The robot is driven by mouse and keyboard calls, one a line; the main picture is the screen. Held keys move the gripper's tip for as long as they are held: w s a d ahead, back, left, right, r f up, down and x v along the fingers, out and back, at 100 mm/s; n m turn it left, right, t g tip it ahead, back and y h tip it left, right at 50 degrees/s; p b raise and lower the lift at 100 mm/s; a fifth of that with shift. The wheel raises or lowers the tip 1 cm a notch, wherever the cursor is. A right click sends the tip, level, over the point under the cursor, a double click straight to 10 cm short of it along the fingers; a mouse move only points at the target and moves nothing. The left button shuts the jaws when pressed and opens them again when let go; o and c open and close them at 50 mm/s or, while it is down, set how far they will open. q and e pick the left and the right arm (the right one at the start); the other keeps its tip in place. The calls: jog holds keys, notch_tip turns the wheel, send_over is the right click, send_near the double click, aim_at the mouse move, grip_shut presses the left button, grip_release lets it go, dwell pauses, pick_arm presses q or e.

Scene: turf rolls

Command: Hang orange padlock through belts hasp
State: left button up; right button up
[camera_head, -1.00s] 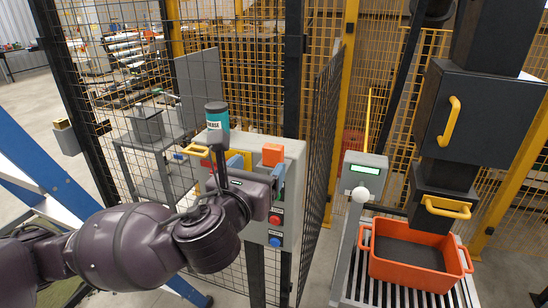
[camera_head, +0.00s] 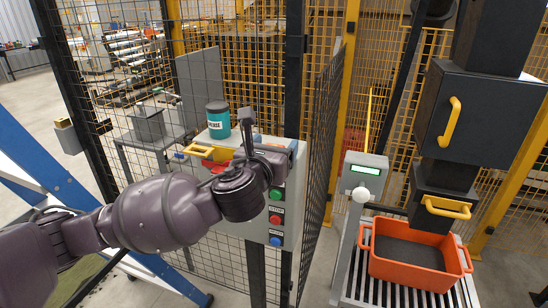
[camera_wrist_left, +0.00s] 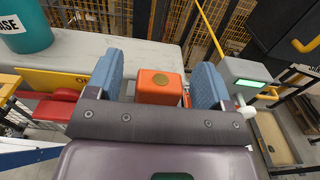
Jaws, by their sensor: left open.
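The orange padlock (camera_wrist_left: 160,88) shows in the left wrist view at the top of the grey control box (camera_wrist_left: 150,54), between the two blue fingers of my left gripper (camera_wrist_left: 157,82). The fingers are open, with a gap on each side of the padlock. In the head view my left gripper (camera_head: 270,141) is at the box's top right, and my wrist hides the padlock. A red switch part (camera_head: 217,166) and yellow plate (camera_head: 222,154) show on the box face, partly behind my arm. I cannot tell which part is the belts hasp. My right gripper is not in view.
A teal grease can (camera_head: 218,119) stands on the box's top left. A yellow handle (camera_head: 197,151) sticks out below it. Coloured buttons (camera_head: 276,219) run down the box's right side. Mesh fence (camera_head: 318,150) stands behind. An orange crate (camera_head: 412,282) sits on rollers at right.

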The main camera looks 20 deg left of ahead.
pick_arm(q)
jog(key=c, duration=1)
